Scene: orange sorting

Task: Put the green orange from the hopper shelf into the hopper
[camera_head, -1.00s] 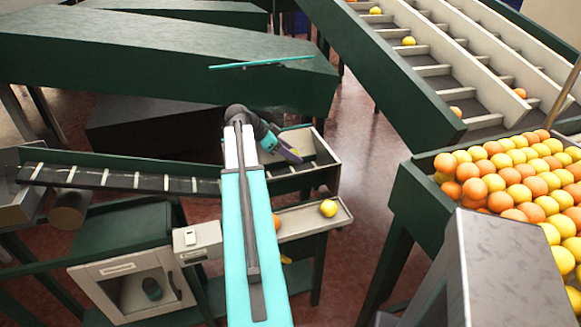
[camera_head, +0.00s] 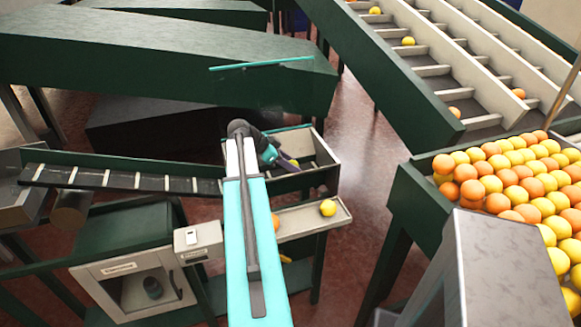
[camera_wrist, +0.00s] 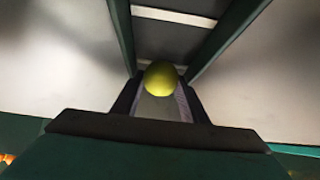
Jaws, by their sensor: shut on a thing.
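My gripper (camera_head: 287,163) is shut on the green orange (camera_wrist: 161,78), a yellow-green ball between the fingertips in the wrist view. In the head view the held fruit is hidden behind the gripper and arm. The gripper is over the hopper (camera_head: 330,165), the green box with pale inner walls at the end of the slatted belt. In the wrist view pale sloping walls lie either side, with the dark slatted channel (camera_wrist: 173,40) beyond the fruit. The hopper shelf (camera_head: 295,220) is the pale tray below; a yellow fruit (camera_head: 328,208) and a partly hidden orange one (camera_head: 275,221) lie on it.
The slatted belt (camera_head: 120,180) runs left from the hopper. A bin heaped with orange and yellow fruit (camera_head: 520,180) stands at the right, with sloping slatted lanes (camera_head: 440,75) behind. A white open-fronted box (camera_head: 130,270) is at lower left. Open floor (camera_head: 365,170) lies right of the hopper.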

